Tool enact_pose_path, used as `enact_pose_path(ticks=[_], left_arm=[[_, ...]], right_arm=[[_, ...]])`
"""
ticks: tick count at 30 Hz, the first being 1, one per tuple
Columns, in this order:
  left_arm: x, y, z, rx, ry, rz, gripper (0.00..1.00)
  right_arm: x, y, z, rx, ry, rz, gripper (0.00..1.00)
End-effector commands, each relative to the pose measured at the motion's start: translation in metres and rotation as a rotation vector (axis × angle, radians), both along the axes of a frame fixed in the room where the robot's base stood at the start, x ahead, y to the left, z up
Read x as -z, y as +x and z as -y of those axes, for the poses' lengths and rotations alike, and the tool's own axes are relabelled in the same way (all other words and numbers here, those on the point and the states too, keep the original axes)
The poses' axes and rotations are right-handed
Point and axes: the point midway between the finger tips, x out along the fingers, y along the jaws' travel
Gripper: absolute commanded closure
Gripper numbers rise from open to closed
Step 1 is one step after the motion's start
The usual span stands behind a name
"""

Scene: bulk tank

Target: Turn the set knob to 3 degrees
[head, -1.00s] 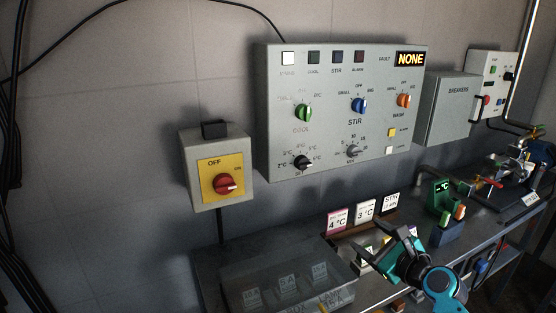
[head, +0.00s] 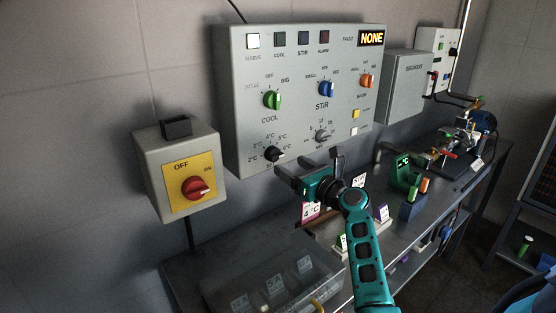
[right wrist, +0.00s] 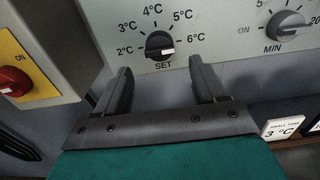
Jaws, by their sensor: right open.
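The black set knob (head: 274,154) is at the lower left of the grey control panel (head: 245,100). In the right wrist view the set knob (right wrist: 160,45) is ringed by labels from 2 to 6 °C, with SET below. A white mark shows on its lower right side; I cannot read an exact setting. My right gripper (head: 308,163) is open and empty, just below and right of the knob. In the right wrist view its fingertips (right wrist: 160,70) lie below the knob, one to each side, apart from it. My left gripper is not in view.
The stir timer knob (head: 322,136) is right of the set knob.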

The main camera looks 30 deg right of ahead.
Motion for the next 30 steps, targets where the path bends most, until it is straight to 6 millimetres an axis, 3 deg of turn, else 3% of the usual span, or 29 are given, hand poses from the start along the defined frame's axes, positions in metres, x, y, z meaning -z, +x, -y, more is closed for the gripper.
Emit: enact_pose_path(ticks=[6,12,24,30], left_arm=[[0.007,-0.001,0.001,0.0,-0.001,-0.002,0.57],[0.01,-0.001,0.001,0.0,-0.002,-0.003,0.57],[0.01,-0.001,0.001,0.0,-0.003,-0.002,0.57],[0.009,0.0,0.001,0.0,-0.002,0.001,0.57]], right_arm=[[0.0,0.04,-0.003,0.0,-0.001,0.0,0.3],[0.001,0.059,-0.004,0.0,-0.002,-0.001,0.3],[0.0,0.063,-0.005,0.001,-0.003,-0.001,0.31],[0.0,0.063,-0.005,0.001,-0.003,-0.001,0.5]])
